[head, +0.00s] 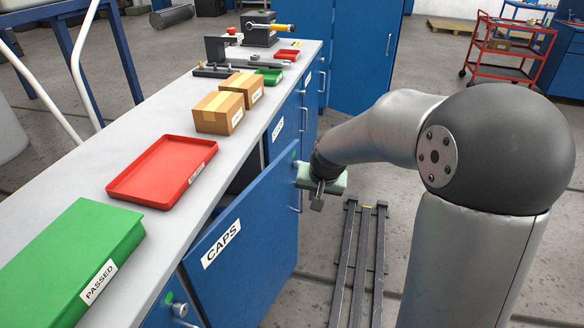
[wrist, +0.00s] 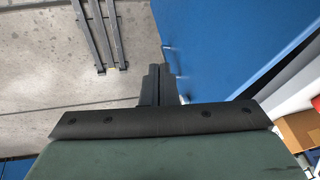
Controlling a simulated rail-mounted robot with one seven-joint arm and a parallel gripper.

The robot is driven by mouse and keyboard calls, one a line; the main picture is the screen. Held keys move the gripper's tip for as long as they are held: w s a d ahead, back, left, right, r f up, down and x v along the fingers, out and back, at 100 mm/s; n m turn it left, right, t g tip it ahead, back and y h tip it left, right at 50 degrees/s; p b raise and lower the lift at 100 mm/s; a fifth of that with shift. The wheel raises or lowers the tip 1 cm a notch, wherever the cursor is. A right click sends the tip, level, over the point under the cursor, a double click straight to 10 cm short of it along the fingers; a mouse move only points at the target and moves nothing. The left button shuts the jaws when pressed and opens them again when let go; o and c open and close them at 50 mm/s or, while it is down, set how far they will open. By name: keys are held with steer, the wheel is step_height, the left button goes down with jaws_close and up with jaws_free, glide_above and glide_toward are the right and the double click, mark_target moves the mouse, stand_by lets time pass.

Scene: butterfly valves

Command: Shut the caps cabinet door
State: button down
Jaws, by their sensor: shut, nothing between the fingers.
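The caps cabinet door (head: 250,245) is blue with a white CAPS label and stands partly open from the bench, with a dark gap behind its top edge. Its outer face shows, and its handle (head: 298,200) is near the far, free edge. My gripper (head: 317,204) is shut and empty, pointing down on the outer side of the door near the handle. In the wrist view the fingers (wrist: 158,72) are together, with the blue door (wrist: 225,45) to their right. I cannot tell whether they touch the door.
The bench top (head: 185,128) carries a red tray (head: 150,185), a green PASSED box (head: 70,260) and cardboard boxes (head: 218,115). Dark rails (head: 358,250) lie on the floor right of the door. A red trolley (head: 505,50) stands far back.

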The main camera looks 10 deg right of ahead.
steer(key=shift+w+a+f+m+t+y+b, duration=0.2)
steer(key=shift+w+a+f+m+t+b, duration=0.35)
steer(key=shift+w+f, duration=2.35)
steer(key=shift+w+a+f+m+t+y+b, duration=0.2)
steer(key=shift+w+a+f+m+t+b, duration=0.3)
steer(key=shift+w+f, duration=2.35)
steer(key=shift+w+a+f+m+t+y+b, duration=0.25)
steer(key=shift+w+f+b, duration=0.75)
steer(key=shift+w, duration=3.45)
steer(key=shift+f+p, duration=0.25)
steer(key=shift+p, duration=0.1)
